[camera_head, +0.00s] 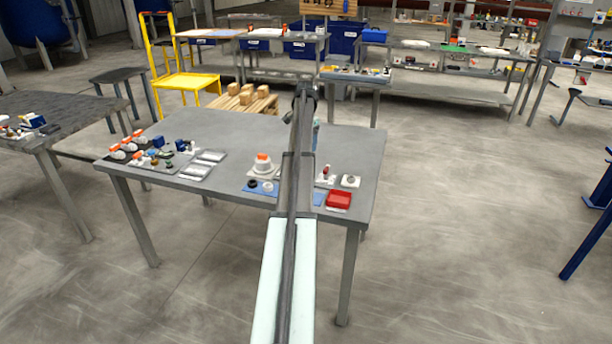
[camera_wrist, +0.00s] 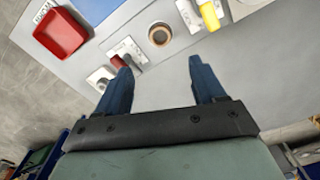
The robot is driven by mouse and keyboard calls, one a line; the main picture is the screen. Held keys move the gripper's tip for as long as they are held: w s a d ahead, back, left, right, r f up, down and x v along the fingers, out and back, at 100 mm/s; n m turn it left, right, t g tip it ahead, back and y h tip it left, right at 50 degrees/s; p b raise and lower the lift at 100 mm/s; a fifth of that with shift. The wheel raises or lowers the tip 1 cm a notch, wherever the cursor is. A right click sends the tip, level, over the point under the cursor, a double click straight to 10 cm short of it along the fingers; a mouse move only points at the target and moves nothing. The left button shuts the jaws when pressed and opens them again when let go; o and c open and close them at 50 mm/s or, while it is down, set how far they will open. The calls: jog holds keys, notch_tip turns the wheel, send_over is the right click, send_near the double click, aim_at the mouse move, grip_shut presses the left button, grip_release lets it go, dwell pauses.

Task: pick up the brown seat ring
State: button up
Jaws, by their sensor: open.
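A brown ring (camera_wrist: 160,36), which looks like the seat ring, shows in the wrist view at the top middle. In the picture, the ring sits just beyond the gap between the fingertips, apart from both. My arm hides part of the table there.
A red-topped part (camera_wrist: 118,61) stands close by the left finger, and a yellow-topped part (camera_wrist: 209,16) is right of the ring. The grey table (camera_head: 240,140) is mostly bare towards its back.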

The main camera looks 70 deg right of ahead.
notch_tip(320, 180, down, 13)
jog(key=shift+a+r, duration=0.1)
jog(key=c, duration=1.1)
dwell(0.3)
